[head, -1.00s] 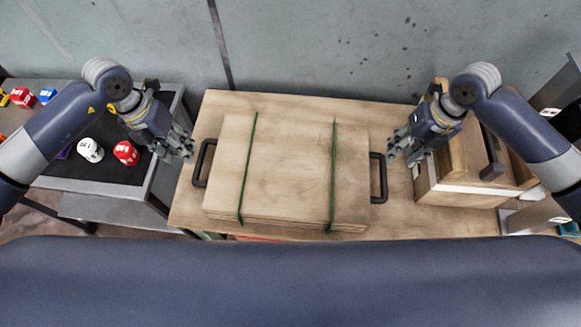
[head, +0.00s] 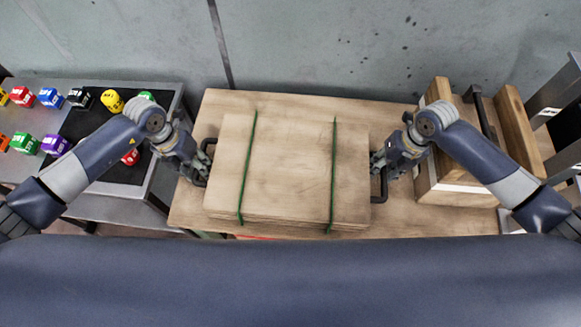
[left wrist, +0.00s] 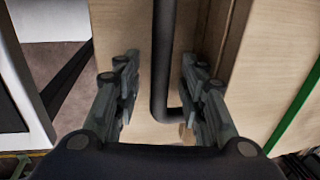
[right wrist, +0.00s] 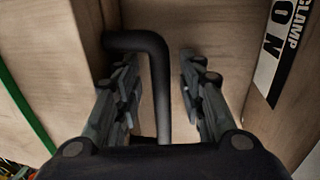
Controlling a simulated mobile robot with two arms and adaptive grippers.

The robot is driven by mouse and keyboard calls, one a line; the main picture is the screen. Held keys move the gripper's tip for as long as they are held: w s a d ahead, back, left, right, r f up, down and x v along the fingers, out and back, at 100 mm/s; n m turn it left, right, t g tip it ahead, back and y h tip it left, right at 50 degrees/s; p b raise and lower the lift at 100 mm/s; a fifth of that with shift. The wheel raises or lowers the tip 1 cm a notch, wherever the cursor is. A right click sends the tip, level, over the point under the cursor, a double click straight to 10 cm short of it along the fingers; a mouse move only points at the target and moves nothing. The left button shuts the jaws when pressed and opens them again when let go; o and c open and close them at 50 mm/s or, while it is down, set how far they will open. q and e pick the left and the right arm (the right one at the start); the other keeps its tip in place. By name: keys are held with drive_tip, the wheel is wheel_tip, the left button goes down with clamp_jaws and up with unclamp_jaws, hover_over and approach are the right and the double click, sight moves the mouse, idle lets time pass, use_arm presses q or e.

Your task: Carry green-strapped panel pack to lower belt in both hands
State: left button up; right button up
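The panel pack (head: 290,170) is a flat stack of pale wood panels with two green straps, lying on a wooden table (head: 300,103). It has a black handle on each side. My left gripper (head: 203,174) is at the left handle; in the left wrist view its open fingers (left wrist: 155,95) stand on either side of the black bar (left wrist: 163,60). My right gripper (head: 378,165) is at the right handle; in the right wrist view its open fingers (right wrist: 160,95) straddle the black bar (right wrist: 157,75). Neither gripper is closed on its handle. The lower belt cannot be made out.
A grey bench with a black mat (head: 115,165) and several coloured blocks stands at the left. A wooden crate-like box (head: 440,180) with a dark handle stands close to the right of my right gripper. A grey wall runs behind the table.

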use_arm(q)
clamp_jaws()
use_arm(e)
clamp_jaws()
